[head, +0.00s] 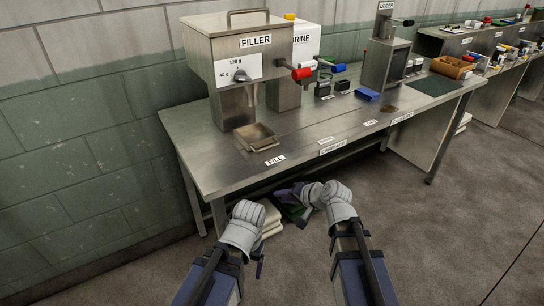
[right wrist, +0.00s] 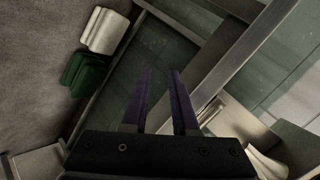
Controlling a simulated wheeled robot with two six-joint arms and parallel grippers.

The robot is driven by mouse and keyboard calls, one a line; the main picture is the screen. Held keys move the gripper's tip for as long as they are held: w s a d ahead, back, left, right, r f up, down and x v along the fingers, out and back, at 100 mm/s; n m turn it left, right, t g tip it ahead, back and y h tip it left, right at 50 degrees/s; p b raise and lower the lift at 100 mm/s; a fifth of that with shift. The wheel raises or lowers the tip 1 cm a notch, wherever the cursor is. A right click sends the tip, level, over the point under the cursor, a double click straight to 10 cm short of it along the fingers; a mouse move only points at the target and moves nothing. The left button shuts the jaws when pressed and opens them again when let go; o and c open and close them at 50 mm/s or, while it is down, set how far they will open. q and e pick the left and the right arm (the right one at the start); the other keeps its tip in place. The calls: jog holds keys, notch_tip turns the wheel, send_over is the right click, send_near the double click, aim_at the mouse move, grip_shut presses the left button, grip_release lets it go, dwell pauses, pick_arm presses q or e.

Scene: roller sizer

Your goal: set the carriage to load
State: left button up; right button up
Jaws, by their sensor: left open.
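A square metal tray (head: 257,137) sits on the steel bench under the filler's spout, just behind a label (head: 274,160) that seems to read FILL. It looks like the carriage, but I cannot be sure. A label (head: 333,146) on the bench's front edge seems to read CARRIAGE. Smaller labels along the front are too small to read surely. My left gripper (head: 260,266) is open and empty, low in front of the bench. My right gripper (head: 280,193) is at the bench's front edge, below the top. In the right wrist view its fingers (right wrist: 159,95) stand apart with nothing between them.
The filler (head: 230,65) stands at the bench's back left, with red (head: 301,73) and blue (head: 338,68) handle knobs beside it. A blue block (head: 367,95) lies on the bench. Pale sacks (head: 270,218) lie on the floor under the bench. The bench's front middle is clear.

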aim_at(272, 157)
jog(key=w+r+m+t, duration=0.1)
jog(key=w+r+m, duration=0.1)
jog(key=w+r+m+t, duration=0.2)
jog(key=r, duration=0.1)
jog(key=w+r+m+t+y, duration=0.1)
jog(key=w+r+m+t, duration=0.1)
jog(key=r, duration=0.1)
jog(key=shift+w+d+r, duration=0.1)
jog(key=shift+w+r, duration=0.1)
jog(key=shift+r, duration=0.05)
jog(key=shift+m+t, duration=0.5)
jog(key=shift+m, duration=0.1)
jog(key=shift+w+d+r+b+x, duration=0.15)
jog(key=shift+b+x, duration=0.1)
jog(key=shift+x, duration=1.1)
jog(key=shift+r+b+x, duration=0.2)
jog(key=shift+b+x, duration=0.1)
jog(key=shift+x, duration=1.05)
jog(key=shift+w+d+r+b+x, duration=0.15)
jog(key=shift+b+x, duration=0.1)
jog(key=shift+x, duration=1.05)
jog(key=shift+a, duration=0.1)
jog(key=shift+s, duration=0.1)
jog(key=shift+c, duration=0.4)
grip_shut()
